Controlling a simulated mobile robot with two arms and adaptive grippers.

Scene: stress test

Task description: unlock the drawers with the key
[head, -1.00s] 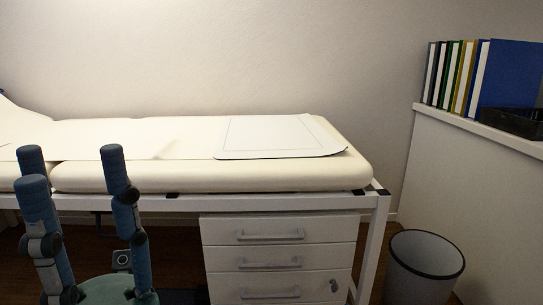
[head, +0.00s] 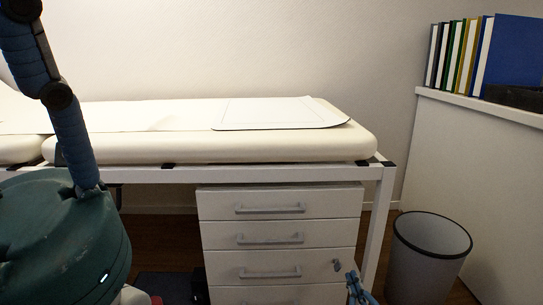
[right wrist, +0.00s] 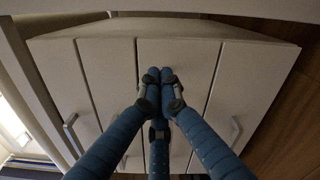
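The white drawer cabinet (head: 218,264) stands under the bed, its visible drawers closed. A small grey key (head: 337,264) sits at the right side of its third drawer front. My right gripper (head: 353,280) enters from the bottom, its blue fingers just right of and below the key. In the right wrist view its fingers (right wrist: 159,76) point at the cabinet front (right wrist: 107,65), two tips together and no key visible between them.
A padded bed (head: 240,150) on a white frame (head: 380,215) spans above the cabinet; its right leg stands close beside my right gripper. A grey bin (head: 428,255) stands right of the leg. Binders (head: 510,52) stand on a ledge (head: 470,101) at the right.

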